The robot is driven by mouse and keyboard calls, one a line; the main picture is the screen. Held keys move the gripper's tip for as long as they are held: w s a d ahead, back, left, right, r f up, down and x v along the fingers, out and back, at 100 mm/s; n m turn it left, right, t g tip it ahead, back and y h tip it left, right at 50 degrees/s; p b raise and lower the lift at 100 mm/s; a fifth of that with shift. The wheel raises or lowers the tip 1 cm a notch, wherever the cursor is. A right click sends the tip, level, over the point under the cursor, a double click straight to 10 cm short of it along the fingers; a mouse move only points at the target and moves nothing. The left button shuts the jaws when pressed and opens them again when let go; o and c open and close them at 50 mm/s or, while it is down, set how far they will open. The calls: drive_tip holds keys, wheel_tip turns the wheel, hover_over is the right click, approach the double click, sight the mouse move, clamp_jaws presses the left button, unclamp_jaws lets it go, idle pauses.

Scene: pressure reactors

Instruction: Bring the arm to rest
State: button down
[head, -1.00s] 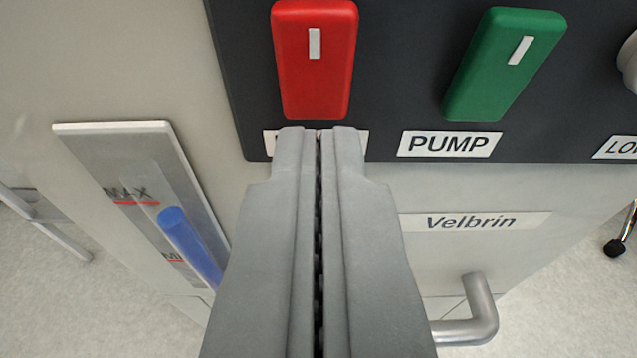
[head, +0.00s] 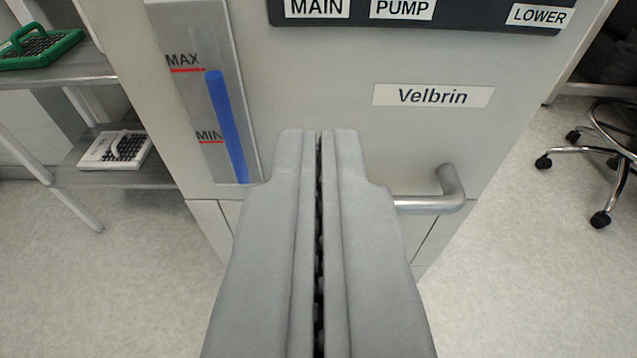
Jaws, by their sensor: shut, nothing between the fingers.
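My gripper (head: 319,140) is shut and empty, its two grey fingers side by side in the lower middle of the head view. It is in front of the pale cabinet (head: 330,110) of the reactor, below the dark control panel (head: 470,16). The fingers overlap the cabinet front between the level gauge and the handle in the picture. I cannot tell how far they are from it. The knobs above the MAIN and PUMP labels are out of view.
A level gauge (head: 228,120) with a blue column is left of my gripper. A metal handle (head: 440,200) sticks out at right. A shelf rack (head: 90,75) with green and white trays stands at left, a wheeled chair (head: 600,150) at right. Floor shows on both sides.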

drive_tip(key=shift+s, duration=0.1)
idle(0.4)
drive_tip(key=s+r, duration=1.7)
drive_tip(key=s, duration=0.2)
drive_tip(key=s+r, duration=0.3)
drive_tip(key=s, duration=0.8)
drive_tip(key=s+r+t, duration=0.1)
drive_tip(key=s+r, duration=0.2)
drive_tip(key=s, duration=0.9)
drive_tip(key=shift+r, duration=0.3)
